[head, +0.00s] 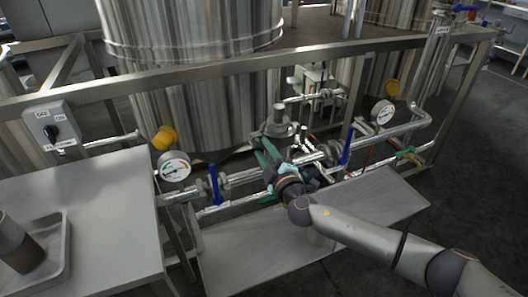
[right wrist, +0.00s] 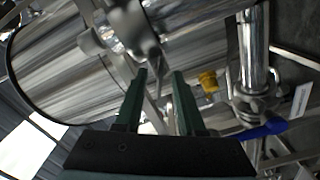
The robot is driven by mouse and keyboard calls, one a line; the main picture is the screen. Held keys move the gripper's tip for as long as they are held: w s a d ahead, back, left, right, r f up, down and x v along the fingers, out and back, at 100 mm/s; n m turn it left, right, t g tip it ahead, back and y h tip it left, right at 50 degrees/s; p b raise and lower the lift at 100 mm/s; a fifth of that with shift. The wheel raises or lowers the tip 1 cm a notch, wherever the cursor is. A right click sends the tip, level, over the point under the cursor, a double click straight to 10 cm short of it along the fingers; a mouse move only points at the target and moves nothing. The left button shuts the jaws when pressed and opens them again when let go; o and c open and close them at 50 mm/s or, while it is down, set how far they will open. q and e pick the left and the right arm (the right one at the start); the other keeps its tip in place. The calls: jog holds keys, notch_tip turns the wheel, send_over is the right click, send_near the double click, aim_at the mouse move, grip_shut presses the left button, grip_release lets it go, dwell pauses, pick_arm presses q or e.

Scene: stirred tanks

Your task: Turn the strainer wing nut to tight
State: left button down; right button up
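My right gripper (head: 268,154) reaches in from the lower right in the head view, with its green fingers at the pipe run in front of the big tank. In the right wrist view the two green fingers (right wrist: 158,72) stand apart with a gap between them. A shiny metal fitting with lobes (right wrist: 128,28), which may be the strainer wing nut, shows just beyond the fingertips. I cannot tell whether its lower tip reaches between them. In the head view a metal fitting (head: 278,122) stands behind the gripper; the wing nut cannot be made out there. My left gripper is not in view.
Blue valve levers (head: 214,184) and (head: 347,146), and pressure gauges (head: 175,167) and (head: 383,112), flank the gripper. A frame rail (head: 200,70) crosses above. A grey shelf (head: 245,262) lies below. A table (head: 100,205) with a tray (head: 62,240) stands left.

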grip_shut()
dwell(0.3)
dwell(0.4)
